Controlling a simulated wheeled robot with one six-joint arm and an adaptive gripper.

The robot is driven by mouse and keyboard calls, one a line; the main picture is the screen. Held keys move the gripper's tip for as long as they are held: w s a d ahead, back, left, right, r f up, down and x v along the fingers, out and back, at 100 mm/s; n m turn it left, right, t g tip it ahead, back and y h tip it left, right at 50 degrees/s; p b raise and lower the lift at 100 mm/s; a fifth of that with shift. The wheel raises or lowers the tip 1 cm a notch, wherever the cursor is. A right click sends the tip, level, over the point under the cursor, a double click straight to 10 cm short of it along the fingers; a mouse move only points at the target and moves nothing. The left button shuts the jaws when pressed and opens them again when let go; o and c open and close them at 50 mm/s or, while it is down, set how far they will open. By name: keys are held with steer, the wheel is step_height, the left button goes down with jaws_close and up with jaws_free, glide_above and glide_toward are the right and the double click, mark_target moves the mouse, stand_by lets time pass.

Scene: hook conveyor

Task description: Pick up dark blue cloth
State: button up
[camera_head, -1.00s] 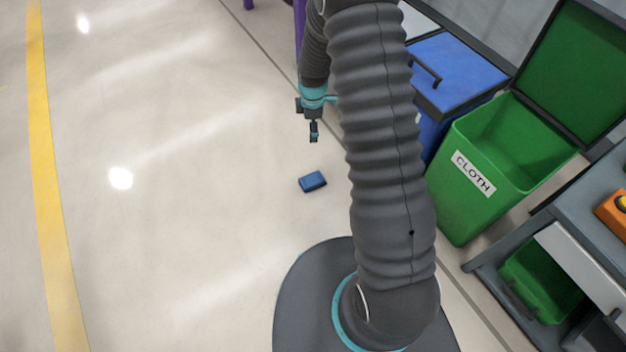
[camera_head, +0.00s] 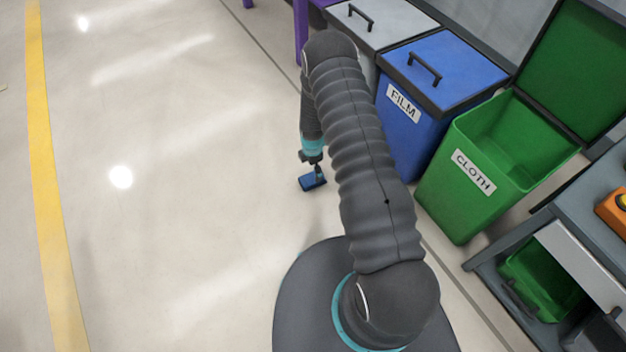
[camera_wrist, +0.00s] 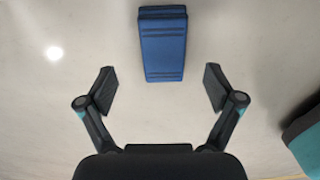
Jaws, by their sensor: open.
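The dark blue cloth (camera_head: 311,183) is a folded block lying on the floor, left of the bins in the head view. In the wrist view the cloth (camera_wrist: 163,44) lies at the top middle, ahead of the space between my fingertips. My gripper (camera_head: 318,172) is just above the cloth in the head view and hides part of it. In the wrist view my gripper (camera_wrist: 160,90) has its fingers spread wide with nothing between them. I cannot tell whether the gripper touches the cloth.
An open green bin marked CLOTH (camera_head: 452,203) stands at the right, its lid raised. A closed blue bin marked FILM (camera_head: 418,148) and a grey-lidded bin (camera_head: 385,22) stand behind it. A grey workbench (camera_head: 590,230) is at the far right. The floor (camera_head: 180,200) at left is clear.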

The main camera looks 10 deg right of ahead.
mark_target(313, 177)
steer(key=shift+s+f, duration=0.2)
steer(key=shift+f, duration=3)
steer(key=c, duration=1.2)
steer(key=shift+c, duration=0.2)
